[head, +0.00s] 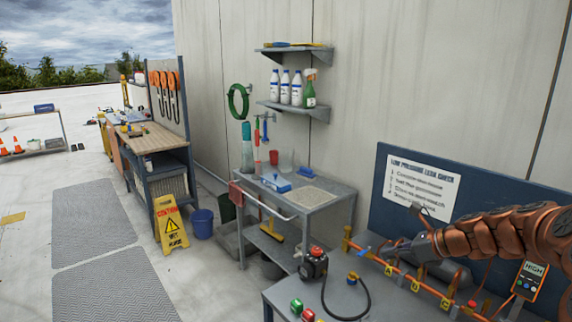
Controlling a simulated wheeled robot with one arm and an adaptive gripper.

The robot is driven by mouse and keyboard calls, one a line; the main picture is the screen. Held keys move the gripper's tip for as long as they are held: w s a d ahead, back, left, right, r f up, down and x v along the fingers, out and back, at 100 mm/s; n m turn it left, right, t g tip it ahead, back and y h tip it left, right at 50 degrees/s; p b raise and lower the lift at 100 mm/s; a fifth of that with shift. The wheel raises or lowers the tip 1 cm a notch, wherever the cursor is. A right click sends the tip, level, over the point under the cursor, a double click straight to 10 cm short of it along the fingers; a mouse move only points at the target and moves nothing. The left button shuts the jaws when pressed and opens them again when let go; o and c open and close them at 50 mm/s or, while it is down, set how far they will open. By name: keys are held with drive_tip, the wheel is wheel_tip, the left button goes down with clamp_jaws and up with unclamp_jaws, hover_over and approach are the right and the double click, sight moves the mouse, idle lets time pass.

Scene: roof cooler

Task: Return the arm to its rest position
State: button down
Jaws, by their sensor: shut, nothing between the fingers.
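My arm, with copper-coloured segments, reaches in from the right edge over the grey bench (275,293) at lower right. My gripper (392,250) is the dark grey end of the arm, pointing left. It is shut and holds nothing that I can see. It appears in front of the orange pipe (425,285) with yellow tags on the bench. I cannot tell whether it touches the pipe. The arm hides part of the blue back panel (390,165).
A black device with a red top (313,265) and a hose stands on the bench, near green and red pieces. A meter (529,280) is at the right. A grey sink table (325,200), a yellow caution sign (170,222) and a blue bucket (202,222) stand farther left. Floor mats lie left.

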drive_tip(key=s+a+n+g+h, duration=0.1)
drive_tip(key=s+a+n+g, duration=0.2)
drive_tip(key=s+a+n, duration=0.6)
drive_tip(key=s+a+n+g+h, duration=0.1)
drive_tip(key=s+a+n+g, duration=0.35)
drive_tip(key=s, duration=0.65)
drive_tip(key=s+d+f+n+h, duration=0.2)
drive_tip(key=s+n, duration=0.4)
drive_tip(key=s, duration=0.5)
drive_tip(key=s+d+f+n+g+h, duration=0.1)
drive_tip(key=s+n+h, duration=0.3)
drive_tip(key=s, duration=0.7)
drive_tip(key=d+f+n, duration=0.1)
drive_tip(key=n, duration=0.1)
drive_tip(key=shift+s+n, duration=0.3)
drive_tip(key=shift+n, duration=0.05)
drive_tip(key=shift+d, duration=0.15)
